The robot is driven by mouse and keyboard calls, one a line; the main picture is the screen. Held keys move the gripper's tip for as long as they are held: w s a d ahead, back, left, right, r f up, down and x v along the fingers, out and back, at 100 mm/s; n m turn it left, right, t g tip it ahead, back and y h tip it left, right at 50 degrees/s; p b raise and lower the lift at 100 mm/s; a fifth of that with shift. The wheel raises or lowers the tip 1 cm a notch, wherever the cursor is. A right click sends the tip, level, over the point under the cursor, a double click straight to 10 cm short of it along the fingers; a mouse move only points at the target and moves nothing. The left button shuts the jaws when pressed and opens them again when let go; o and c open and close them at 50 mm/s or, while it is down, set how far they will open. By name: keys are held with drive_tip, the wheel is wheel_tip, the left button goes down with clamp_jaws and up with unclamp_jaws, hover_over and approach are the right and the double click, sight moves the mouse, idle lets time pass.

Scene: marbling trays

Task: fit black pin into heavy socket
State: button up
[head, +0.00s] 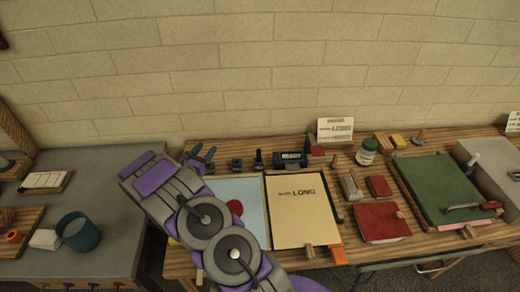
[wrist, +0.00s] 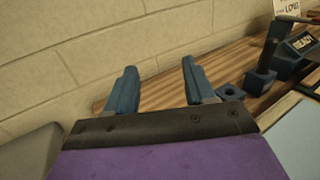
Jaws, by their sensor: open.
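My gripper (head: 202,155) is open, its two blue fingers spread and nothing between them; they also show in the wrist view (wrist: 158,85). It is above the back left of the wooden bench. Right of it is a small dark block with a hole in its top (head: 236,165), also in the wrist view (wrist: 231,91). Beside that, a black pin (head: 259,154) stands upright in a second dark block (head: 259,166); the pin (wrist: 269,48) shows in the wrist view too. I cannot tell which block is the heavy socket.
A dark device reading READY (head: 290,158) stands right of the pin. A light blue tray (head: 252,186) and a board marked LONG (head: 300,225) lie in front. Red books (head: 382,222), a jar (head: 366,152) and a green board (head: 445,185) are to the right. A brick wall rises behind.

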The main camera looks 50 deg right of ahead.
drive_tip(key=f, duration=0.2)
drive_tip(key=f+b, duration=0.1)
drive_tip(key=f, duration=0.1)
drive_tip(key=shift+d, duration=0.3)
drive_tip(key=p+v, duration=0.3)
drive_tip(key=v, duration=1.2)
drive_tip(key=shift+a+r, duration=0.1)
drive_tip(key=shift+a, duration=0.05)
drive_tip(key=s+d+r+m+g+y, duration=0.2)
drive_tip(key=s+r+m+g+y, duration=0.3)
drive_tip(key=s+r+m+g, duration=1.05)
drive_tip(key=s+a+r+m+t+y, duration=0.1)
drive_tip(key=s+a+r+t+y, duration=0.1)
drive_tip(key=s+a, duration=0.5)
drive_tip(key=s+a+r+m+t+y, duration=0.2)
drive_tip(key=s+a+r+t+y, duration=0.1)
drive_tip(key=s+a+y, duration=0.3)
drive_tip(key=s+a+r+m+t+y, duration=0.2)
drive_tip(key=s+a+r+t+y, duration=0.1)
drive_tip(key=s+a, duration=0.7)
drive_tip(key=shift+s+t+y, duration=0.2)
drive_tip(key=shift+t+y, duration=0.6)
drive_tip(key=shift+t, duration=0.05)
